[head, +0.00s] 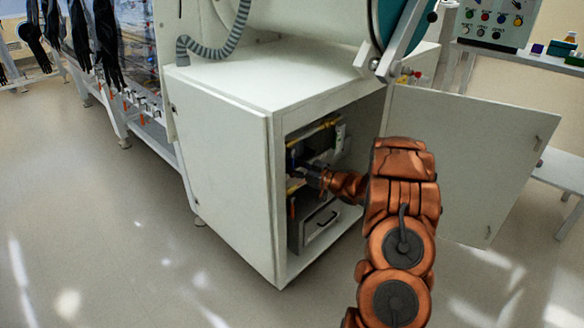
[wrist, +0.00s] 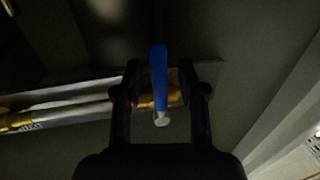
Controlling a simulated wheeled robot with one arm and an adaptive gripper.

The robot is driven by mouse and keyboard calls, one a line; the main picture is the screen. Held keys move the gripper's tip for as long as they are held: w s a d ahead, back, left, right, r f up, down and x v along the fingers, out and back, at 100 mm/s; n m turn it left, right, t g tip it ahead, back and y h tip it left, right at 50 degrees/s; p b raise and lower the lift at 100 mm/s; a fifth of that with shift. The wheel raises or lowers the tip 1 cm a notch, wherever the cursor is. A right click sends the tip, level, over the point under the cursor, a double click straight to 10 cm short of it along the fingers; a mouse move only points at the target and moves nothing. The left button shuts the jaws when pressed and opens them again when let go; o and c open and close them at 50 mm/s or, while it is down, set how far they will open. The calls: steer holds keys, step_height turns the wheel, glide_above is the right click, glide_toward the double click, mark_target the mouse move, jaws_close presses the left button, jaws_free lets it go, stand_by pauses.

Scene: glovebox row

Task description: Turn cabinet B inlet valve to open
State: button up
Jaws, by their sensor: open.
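A valve with a blue lever handle (wrist: 159,78) sits on a brass and silver pipe (wrist: 75,112) in the wrist view. The lever stands crosswise to the pipe, with a pale round tip or stem at its lower end. My gripper (wrist: 160,82) is open, with one dark finger on each side of the lever; I see gaps between the fingers and the lever. In the head view my gripper (head: 308,175) reaches into the open white cabinet (head: 225,170). My arm hides part of the inside, and I can read no cabinet letter.
The cabinet door (head: 465,160) stands open to the right of my arm. A yellow pipe (head: 318,130) runs above my gripper inside the cabinet, and a grey drawer box (head: 318,225) is below. A side table (head: 560,170) stands at the far right. The floor at the left is clear.

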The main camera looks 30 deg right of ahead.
steer(key=shift+c, duration=0.3)
jaws_close()
stand_by(0.3)
